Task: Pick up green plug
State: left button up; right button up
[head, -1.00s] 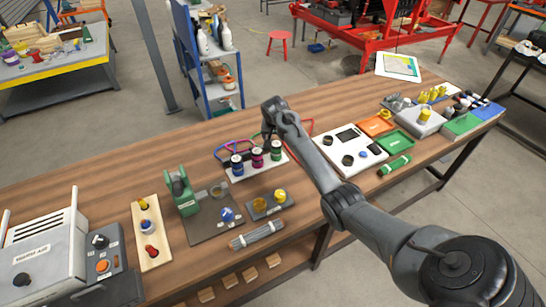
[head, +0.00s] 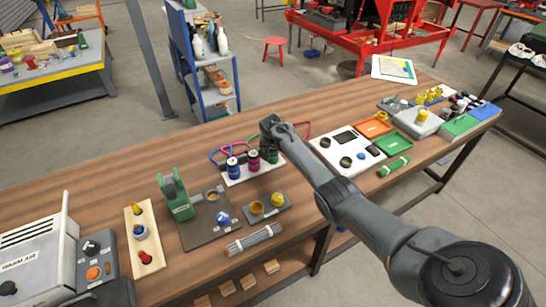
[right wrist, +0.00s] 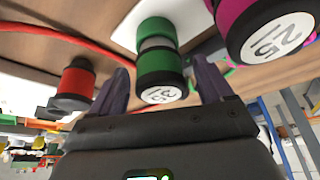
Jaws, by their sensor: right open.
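The green plug (head: 273,157) stands at the right end of a white rack (head: 240,179), beside a magenta plug (head: 253,161) and a blue plug (head: 233,167). My right gripper (head: 269,139) is close above and behind it, and the arm covers part of the plug. In the right wrist view the green plug (right wrist: 160,65), with a white numbered end, shows between the two spread fingers of the gripper (right wrist: 163,80). The gripper is open and holds nothing. The magenta plug (right wrist: 262,28) is close beside one finger. My left gripper is not in view.
Coloured hoses (head: 224,152) lie behind the rack. A red fitting (right wrist: 77,82) is near the other finger in the right wrist view. A white panel (head: 345,168) and green tray (head: 394,143) lie to the right. A green device (head: 177,197) stands to the left.

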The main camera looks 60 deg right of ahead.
jog(key=shift+c, duration=0.2)
jog(key=c, duration=1.2)
jog(key=shift+o, duration=0.2)
jog(key=shift+r, duration=0.1)
jog(key=shift+r, duration=0.55)
notch_tip(320, 180, up, 3)
jog(key=shift+s+r+p, duration=0.1)
jog(key=shift+s+p, duration=0.05)
jog(key=shift+p, duration=0.6)
jog(key=s+r+p, duration=0.1)
jog(key=s+r, duration=0.2)
jog(key=s, duration=0.2)
jog(key=s+d+r+p, duration=0.1)
jog(key=s+r, duration=0.2)
jog(key=s, duration=0.3)
jog(key=shift+s+d+r, duration=0.15)
jog(key=shift+r, duration=0.05)
